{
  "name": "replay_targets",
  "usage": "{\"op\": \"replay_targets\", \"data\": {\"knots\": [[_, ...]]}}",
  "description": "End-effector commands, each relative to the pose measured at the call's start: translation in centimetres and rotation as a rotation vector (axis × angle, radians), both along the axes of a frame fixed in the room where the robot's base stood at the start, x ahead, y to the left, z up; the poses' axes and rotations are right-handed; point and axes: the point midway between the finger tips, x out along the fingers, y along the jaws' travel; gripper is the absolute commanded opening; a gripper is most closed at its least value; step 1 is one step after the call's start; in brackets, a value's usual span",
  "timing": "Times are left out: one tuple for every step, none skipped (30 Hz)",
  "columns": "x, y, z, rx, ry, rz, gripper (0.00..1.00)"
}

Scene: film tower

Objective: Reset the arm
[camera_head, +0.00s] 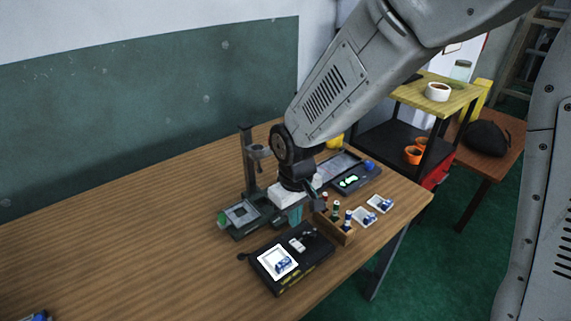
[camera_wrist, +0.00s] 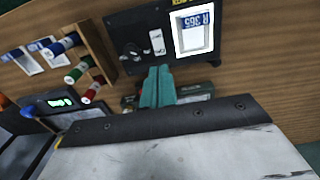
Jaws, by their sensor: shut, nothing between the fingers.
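My gripper (camera_head: 295,216) hangs from my arm over the middle of the bench, between the column stand and the wooden vial rack. In the wrist view its two teal fingers (camera_wrist: 157,72) are pressed together with nothing between them. They point toward the black device, and I cannot tell the exact gap. My arm reaches in from the upper right and hides part of the bench behind it.
A black device (camera_head: 312,253) with a white-framed slide (camera_head: 277,261) lies in front. The wooden rack (camera_head: 345,237) holds several vials, with slides (camera_head: 366,217) beside it. A stand (camera_head: 247,165) and a green-display device (camera_head: 362,179) are near. The bench's left side (camera_head: 110,240) is mostly clear.

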Motion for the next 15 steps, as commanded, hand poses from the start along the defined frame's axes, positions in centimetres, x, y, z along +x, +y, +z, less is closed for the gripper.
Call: {"op": "replay_targets", "data": {"knots": [[0.0,0.0,0.0,-0.001,0.001,-0.002,0.00],[-0.1,-0.1,0.0,-0.003,0.006,-0.003,0.00],[-0.3,-0.2,0.0,-0.008,0.016,-0.007,0.00],[-0.7,-0.4,-0.1,-0.017,0.031,-0.010,0.00],[-1.2,-0.7,-0.2,-0.029,0.052,-0.013,0.00],[-2.2,-1.2,-0.2,-0.047,0.084,-0.019,0.00],[-3.1,-1.7,0.2,-0.059,0.105,-0.025,0.00],[-3.8,-2.3,0.8,-0.067,0.119,-0.035,0.00],[-4.4,-3.2,1.8,-0.073,0.130,-0.052,0.00],[-5.0,-3.9,2.5,-0.077,0.137,-0.066,0.00],[-5.4,-4.6,3.3,-0.079,0.142,-0.081,0.00],[-6.1,-5.5,4.4,-0.081,0.149,-0.101,0.00],[-6.6,-6.3,5.2,-0.082,0.152,-0.118,0.00],[-7.1,-7.0,6.0,-0.082,0.153,-0.135,0.00],[-7.8,-8.1,7.1,-0.082,0.155,-0.159,0.00]]}}
